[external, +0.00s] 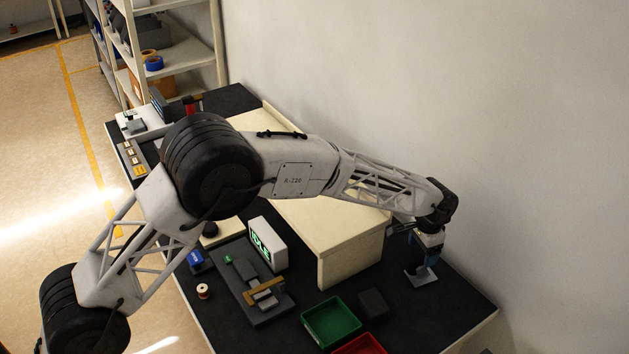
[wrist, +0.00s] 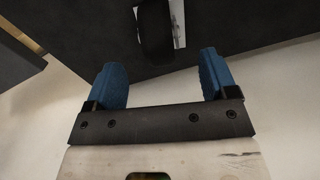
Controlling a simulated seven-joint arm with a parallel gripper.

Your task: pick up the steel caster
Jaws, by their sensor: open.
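The caster lies beyond the fingertips in that view, roughly in line with the gap. Nothing shows between the fingers themselves. The wheel is hard to make out in the external view.
A beige housing (external: 350,257) stands left of my gripper, and a pale wall (external: 520,130) rises behind. A dark block (external: 373,304), a green bin (external: 331,322) and a red bin (external: 360,346) are nearer the front. The table (external: 455,302) is clear right of the caster.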

